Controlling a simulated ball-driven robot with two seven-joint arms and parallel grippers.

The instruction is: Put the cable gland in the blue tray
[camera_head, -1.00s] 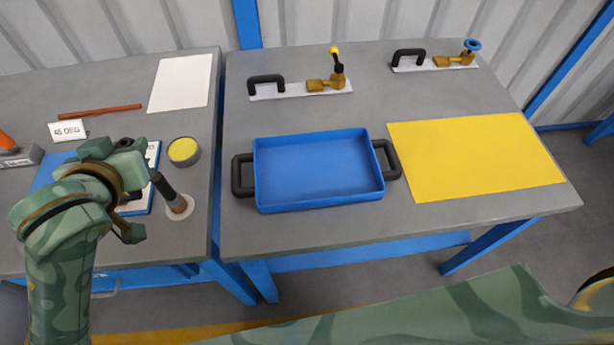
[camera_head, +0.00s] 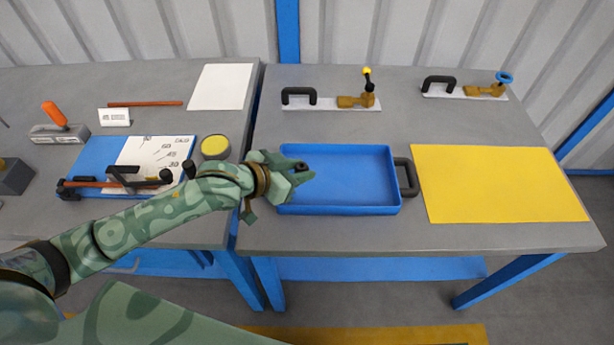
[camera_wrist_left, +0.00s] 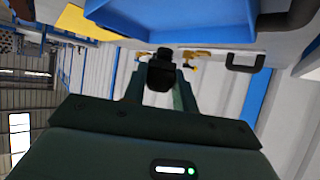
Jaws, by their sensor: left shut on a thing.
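The blue tray (camera_head: 365,182) sits on the right-hand bench, and its blue side also shows at the top of the left wrist view (camera_wrist_left: 205,22). My left gripper (camera_head: 299,170) is over the left end of the tray. It is shut on a small black piece, taken to be the cable gland (camera_wrist_left: 161,72), seen between the fingers in the left wrist view. In the head view only a dark bit of the gland (camera_head: 301,166) shows at the fingertips. My forearm and gripper cover the tray's left handle. My right gripper is not in view.
A yellow sheet (camera_head: 500,184) lies right of the tray. Two valve fittings on white plates (camera_head: 330,103) (camera_head: 463,91) stand behind. The left bench holds a blue board with a clamp (camera_head: 90,160), a yellow-topped round tin (camera_head: 214,147) and a white sheet (camera_head: 221,86).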

